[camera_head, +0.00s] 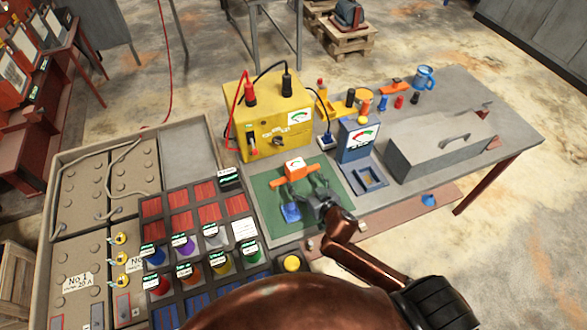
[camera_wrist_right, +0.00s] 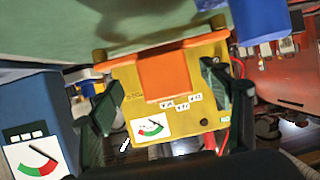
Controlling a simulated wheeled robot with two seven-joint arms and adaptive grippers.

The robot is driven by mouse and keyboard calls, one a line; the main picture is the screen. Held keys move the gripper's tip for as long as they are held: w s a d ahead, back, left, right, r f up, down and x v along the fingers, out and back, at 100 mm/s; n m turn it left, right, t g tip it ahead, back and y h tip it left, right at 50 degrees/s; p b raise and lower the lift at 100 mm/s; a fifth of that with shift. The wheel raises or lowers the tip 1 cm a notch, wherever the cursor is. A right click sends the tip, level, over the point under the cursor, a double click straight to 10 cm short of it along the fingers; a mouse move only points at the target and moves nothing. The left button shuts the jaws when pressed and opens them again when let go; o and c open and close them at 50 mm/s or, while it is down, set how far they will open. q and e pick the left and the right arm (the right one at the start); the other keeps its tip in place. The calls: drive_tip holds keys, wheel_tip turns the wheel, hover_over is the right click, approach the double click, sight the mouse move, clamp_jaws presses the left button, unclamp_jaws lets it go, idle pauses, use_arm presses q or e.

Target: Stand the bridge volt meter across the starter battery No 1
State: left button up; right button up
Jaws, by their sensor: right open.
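The bridge volt meter (camera_head: 295,170) is an orange bar with a raised block and a small white dial. It stands on the green mat (camera_head: 262,200) in front of the yellow box. My right gripper (camera_head: 308,187) is open just in front of it. In the right wrist view the meter's orange block (camera_wrist_right: 165,75) shows between and beyond the spread fingers (camera_wrist_right: 160,105); I cannot tell whether they touch it. The starter battery No 1 (camera_head: 88,250), grey with round caps and a "No 1" label, sits at the far left, well away from the meter. My left gripper is out of view.
The yellow box (camera_head: 265,120) with red and black leads stands behind the mat. A rack of coloured knobs (camera_head: 200,245) lies between mat and battery.

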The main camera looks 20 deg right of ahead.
drive_tip(key=x, duration=0.7)
drive_tip(key=shift+w+a+r, duration=0.15)
drive_tip(key=shift+w+r, duration=0.05)
drive_tip(key=shift+r, duration=0.15)
drive_tip(key=shift+c, duration=0.3)
drive_tip(key=shift+r, duration=0.1)
drive_tip(key=c, duration=1.5)
